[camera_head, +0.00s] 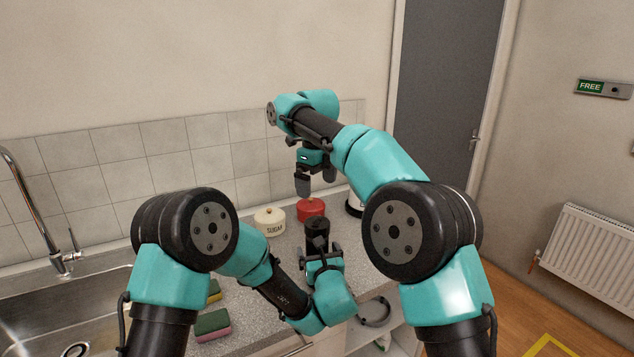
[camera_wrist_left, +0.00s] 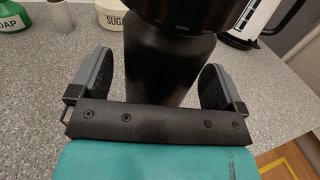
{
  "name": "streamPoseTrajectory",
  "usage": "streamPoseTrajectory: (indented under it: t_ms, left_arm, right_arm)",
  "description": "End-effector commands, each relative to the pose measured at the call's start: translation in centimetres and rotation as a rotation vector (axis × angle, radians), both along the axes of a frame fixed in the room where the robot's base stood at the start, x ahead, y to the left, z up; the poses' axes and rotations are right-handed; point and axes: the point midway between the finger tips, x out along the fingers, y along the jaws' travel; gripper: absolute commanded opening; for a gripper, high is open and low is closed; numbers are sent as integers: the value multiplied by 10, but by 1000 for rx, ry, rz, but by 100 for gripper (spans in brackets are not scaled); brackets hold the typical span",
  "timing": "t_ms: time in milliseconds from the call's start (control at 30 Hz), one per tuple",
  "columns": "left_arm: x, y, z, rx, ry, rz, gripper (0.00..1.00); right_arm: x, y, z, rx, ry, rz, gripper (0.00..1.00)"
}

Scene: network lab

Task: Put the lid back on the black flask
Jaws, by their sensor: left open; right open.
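The black flask (camera_head: 317,232) stands upright on the grey worktop, near its front edge. My left gripper (camera_head: 322,251) is open around its lower body. In the left wrist view the flask (camera_wrist_left: 168,70) is between the two fingers, with a visible gap on each side, and its upper part is wider and cut off by the frame. My right gripper (camera_head: 316,181) is open, pointing down, with nothing seen between its fingers. It hangs above and behind the flask, in front of the tiled wall. I cannot make out a separate lid in either view.
A red canister (camera_head: 311,209) and a cream sugar canister (camera_head: 269,221) stand behind the flask. A white and black kettle (camera_head: 353,205) is partly hidden by my right arm. A green soap container (camera_wrist_left: 12,28) shows in the wrist view. A sponge (camera_head: 212,325) lies beside the sink (camera_head: 60,310).

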Motion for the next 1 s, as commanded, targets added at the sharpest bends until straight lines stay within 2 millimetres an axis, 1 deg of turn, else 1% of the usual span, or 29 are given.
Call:
streamPoseTrajectory:
  t_ms: [700, 833, 1000]
  left_arm:
    - [-130, -32, 1, 2, 0, -5, 95]
    - [-145, -36, 0, 1, -1, -3, 95]
    - [-153, -37, 0, 1, 0, -1, 95]
  right_arm:
    - [0, 0, 0, 0, 0, 0, 100]
    - [0, 0, 0, 0, 0, 0, 100]
    - [0, 0, 0, 0, 0, 0, 100]
